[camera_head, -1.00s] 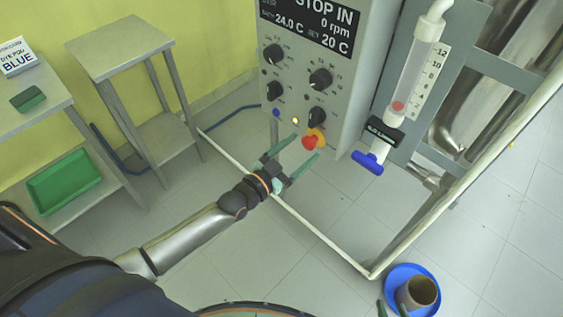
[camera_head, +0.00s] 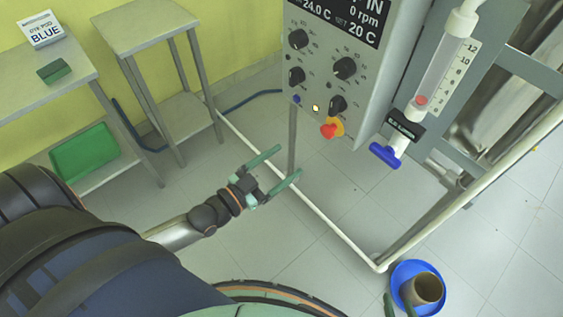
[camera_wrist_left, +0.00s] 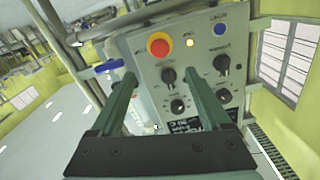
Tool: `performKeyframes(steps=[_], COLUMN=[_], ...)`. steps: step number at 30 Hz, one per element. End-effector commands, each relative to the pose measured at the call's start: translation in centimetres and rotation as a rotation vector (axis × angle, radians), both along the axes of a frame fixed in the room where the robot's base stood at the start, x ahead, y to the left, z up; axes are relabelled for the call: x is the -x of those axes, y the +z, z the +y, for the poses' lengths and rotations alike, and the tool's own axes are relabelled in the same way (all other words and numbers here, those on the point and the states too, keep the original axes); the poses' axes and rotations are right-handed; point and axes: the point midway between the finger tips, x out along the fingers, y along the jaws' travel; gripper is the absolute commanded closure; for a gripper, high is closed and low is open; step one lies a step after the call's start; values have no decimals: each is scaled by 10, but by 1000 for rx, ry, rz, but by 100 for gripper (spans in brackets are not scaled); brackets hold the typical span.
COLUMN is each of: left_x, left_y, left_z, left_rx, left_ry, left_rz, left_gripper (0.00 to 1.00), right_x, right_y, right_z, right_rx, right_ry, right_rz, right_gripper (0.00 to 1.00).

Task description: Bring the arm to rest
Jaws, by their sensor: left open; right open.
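My left gripper (camera_head: 289,162) is open and empty, its two green fingers apart over the floor below and left of the control box (camera_head: 375,65). In the left wrist view its open fingers (camera_wrist_left: 160,80) point toward the control panel (camera_wrist_left: 188,60), which appears upside down with a red emergency knob (camera_wrist_left: 159,45). Nothing is between the fingers.
A pale frame rail (camera_head: 315,222) runs along the floor. The red knob (camera_head: 329,131) and blue valve handle (camera_head: 385,155) stick out at the box and column. A grey stand (camera_head: 150,18) and shelf with a green tray (camera_head: 85,153) stand left.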

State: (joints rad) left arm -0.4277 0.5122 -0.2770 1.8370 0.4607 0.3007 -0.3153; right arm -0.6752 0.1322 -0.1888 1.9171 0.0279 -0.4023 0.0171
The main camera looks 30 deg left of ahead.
Motion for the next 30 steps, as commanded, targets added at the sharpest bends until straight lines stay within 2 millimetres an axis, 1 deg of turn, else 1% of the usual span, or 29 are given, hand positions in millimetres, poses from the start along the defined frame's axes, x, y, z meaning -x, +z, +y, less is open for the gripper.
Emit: performKeyframes(steps=[10,14,17,19,21,24,27,30], left_x=[0,9,27,46,66,93,112,121], left_y=[0,-8,-25,-41,-57,-74,-86,-92], left_z=[0,-8,-21,-30,-35,-38,-38,-38], left_rx=[-1,7,17,24,28,31,29,29], left_ry=[0,3,19,43,76,128,171,190], left_rz=[2,74,221,352,480,633,733,777], left_gripper=[20,20,20,20,20,20,20,20], right_x=[0,0,0,0,-1,-1,-1,0], right_y=[1,10,25,36,46,55,60,60], right_z=[0,0,0,0,0,0,-1,-1], right_rx=[-1,-1,-1,-1,-1,-1,0,1], right_ry=[-1,-1,-1,-2,-2,-3,-3,-4], right_rz=[-1,0,-1,-3,-6,-8,-8,-6], right_gripper=[50,50,50,50,50,50,50,50])
